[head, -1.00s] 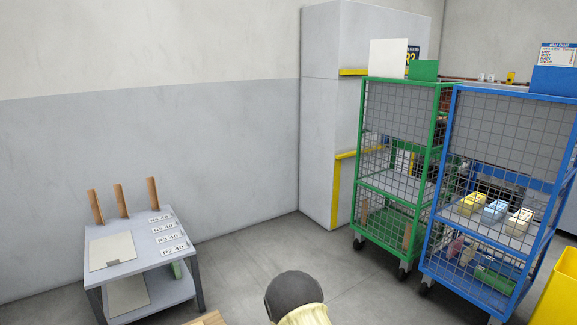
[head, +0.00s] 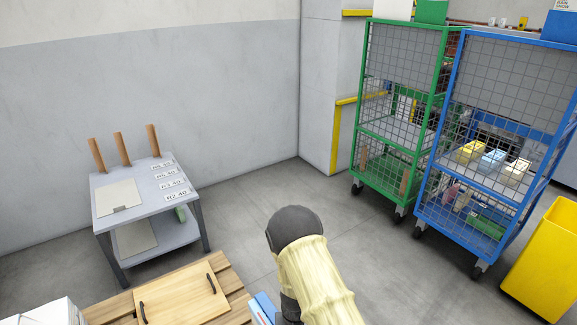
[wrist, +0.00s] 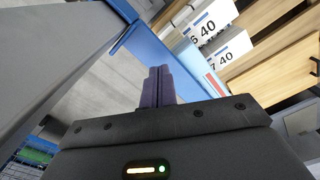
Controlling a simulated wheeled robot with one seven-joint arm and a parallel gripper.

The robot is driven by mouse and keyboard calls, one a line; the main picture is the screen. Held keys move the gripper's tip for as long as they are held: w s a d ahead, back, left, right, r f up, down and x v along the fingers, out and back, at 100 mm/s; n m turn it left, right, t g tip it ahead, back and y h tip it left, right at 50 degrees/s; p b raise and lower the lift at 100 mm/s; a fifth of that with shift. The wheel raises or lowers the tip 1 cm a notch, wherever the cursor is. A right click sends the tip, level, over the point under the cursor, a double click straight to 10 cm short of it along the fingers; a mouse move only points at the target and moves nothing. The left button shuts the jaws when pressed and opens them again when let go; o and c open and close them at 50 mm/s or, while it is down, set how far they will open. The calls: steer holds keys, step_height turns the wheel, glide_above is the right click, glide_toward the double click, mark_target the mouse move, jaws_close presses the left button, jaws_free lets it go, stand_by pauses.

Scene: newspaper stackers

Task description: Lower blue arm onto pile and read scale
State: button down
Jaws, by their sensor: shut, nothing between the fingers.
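In the wrist view my gripper (wrist: 160,70) is shut and empty, its dark purple fingers together. Beyond and beside the fingertips runs a long blue bar (wrist: 155,40), which may be the blue arm; I cannot tell if the fingers touch it. A pale strip with a red mark lies along its right side; no scale reading is legible. A small blue piece (head: 264,305) shows at the bottom of the head view, beside my arm. My gripper is hidden in the head view.
The head view shows a grey side table (head: 145,205), a wooden board with handles (head: 180,297), green (head: 398,128) and blue (head: 495,150) cage trolleys, a yellow bin (head: 545,265) and open floor.

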step_height(320, 180, up, 6)
steer(key=p, duration=0.4)
steer(key=shift+f, duration=0.15)
stand_by(0.3)
